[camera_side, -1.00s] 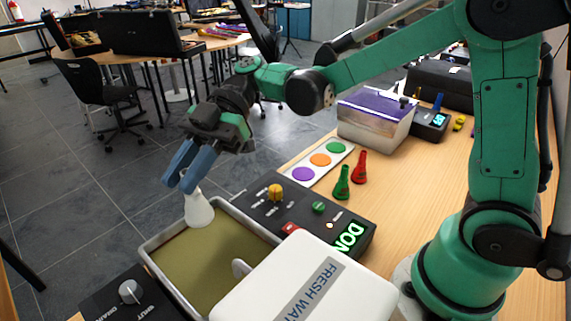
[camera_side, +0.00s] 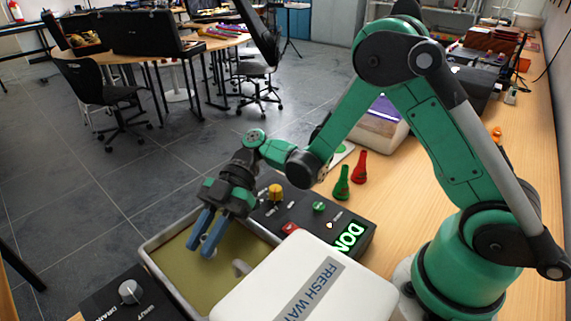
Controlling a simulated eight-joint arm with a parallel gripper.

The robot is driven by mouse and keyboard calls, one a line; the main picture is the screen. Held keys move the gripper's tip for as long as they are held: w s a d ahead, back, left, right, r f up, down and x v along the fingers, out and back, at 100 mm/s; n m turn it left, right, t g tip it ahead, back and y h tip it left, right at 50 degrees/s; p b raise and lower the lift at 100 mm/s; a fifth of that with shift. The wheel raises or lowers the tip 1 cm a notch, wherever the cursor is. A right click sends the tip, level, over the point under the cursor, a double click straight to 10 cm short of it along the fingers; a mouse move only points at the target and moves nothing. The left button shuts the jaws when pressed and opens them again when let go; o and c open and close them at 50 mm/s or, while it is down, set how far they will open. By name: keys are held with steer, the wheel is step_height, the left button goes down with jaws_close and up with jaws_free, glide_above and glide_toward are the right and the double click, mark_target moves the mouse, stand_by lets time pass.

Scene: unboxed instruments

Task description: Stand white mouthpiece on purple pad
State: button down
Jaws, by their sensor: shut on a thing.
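My gripper (camera_side: 200,250) points down over the tray of murky olive liquid (camera_side: 152,248), its blue fingertips at or just under the surface. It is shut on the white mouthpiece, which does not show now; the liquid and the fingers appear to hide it. The pad strip (camera_side: 343,153) lies behind my arm, with only a small part showing. The purple pad is hidden by my arm.
A green mouthpiece (camera_side: 342,184) and a red one (camera_side: 359,167) stand right of the strip. The control box (camera_side: 320,222) and white "FRESH WAT" lid (camera_side: 290,295) border the tray. A purple-topped tank (camera_side: 380,130) stands behind. A knob box (camera_side: 128,292) is front left.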

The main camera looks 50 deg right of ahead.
steer(key=c, duration=0.8)
jaws_free()
steer(key=shift+o, duration=0.2)
steer(key=shift+f, duration=0.1)
